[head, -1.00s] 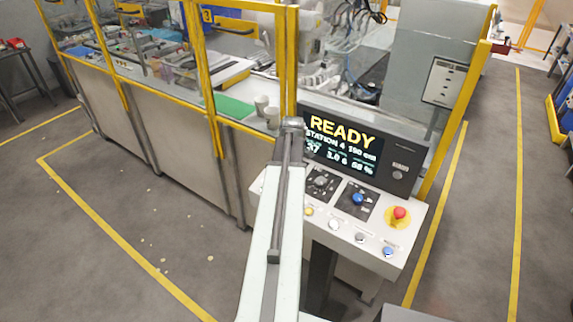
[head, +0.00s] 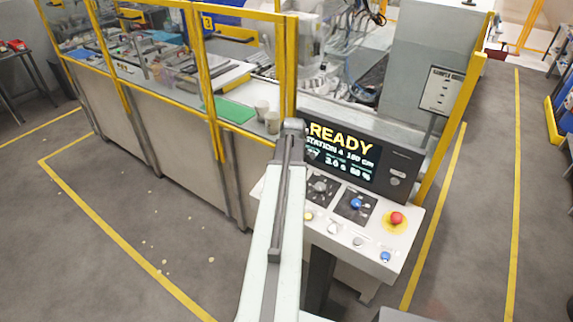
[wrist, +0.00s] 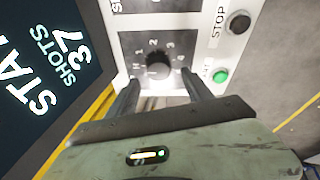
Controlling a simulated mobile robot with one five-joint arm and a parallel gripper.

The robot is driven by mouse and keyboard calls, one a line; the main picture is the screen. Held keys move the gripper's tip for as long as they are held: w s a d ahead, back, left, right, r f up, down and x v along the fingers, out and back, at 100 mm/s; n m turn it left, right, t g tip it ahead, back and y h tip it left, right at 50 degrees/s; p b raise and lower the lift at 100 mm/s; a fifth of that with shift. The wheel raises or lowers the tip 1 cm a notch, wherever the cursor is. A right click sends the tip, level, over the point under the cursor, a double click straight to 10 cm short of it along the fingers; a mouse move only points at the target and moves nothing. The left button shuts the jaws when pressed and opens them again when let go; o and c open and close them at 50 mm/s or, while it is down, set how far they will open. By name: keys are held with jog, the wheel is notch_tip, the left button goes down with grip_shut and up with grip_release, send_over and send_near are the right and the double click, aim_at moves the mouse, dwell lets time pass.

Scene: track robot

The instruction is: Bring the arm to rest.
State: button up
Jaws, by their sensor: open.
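My arm (head: 272,230) reaches from the bottom of the head view up to the control console (head: 300,215). My gripper is hidden behind the arm there. In the wrist view my gripper (wrist: 160,84) is open, its two dark fingers apart with nothing between them. A dark rotary knob (wrist: 158,66) with numbers around it lies beyond the fingertips. I cannot tell whether a finger touches the panel.
The console has a screen reading READY (head: 343,150), a red stop button (head: 397,218) and several small buttons. A green button (wrist: 221,76) is close to the right finger. Yellow-framed guarding (head: 288,65) stands behind. Floor at left is open.

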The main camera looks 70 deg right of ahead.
jog(key=p+v, duration=0.2)
jog(key=v, duration=0.2)
jog(key=shift+r, duration=0.1)
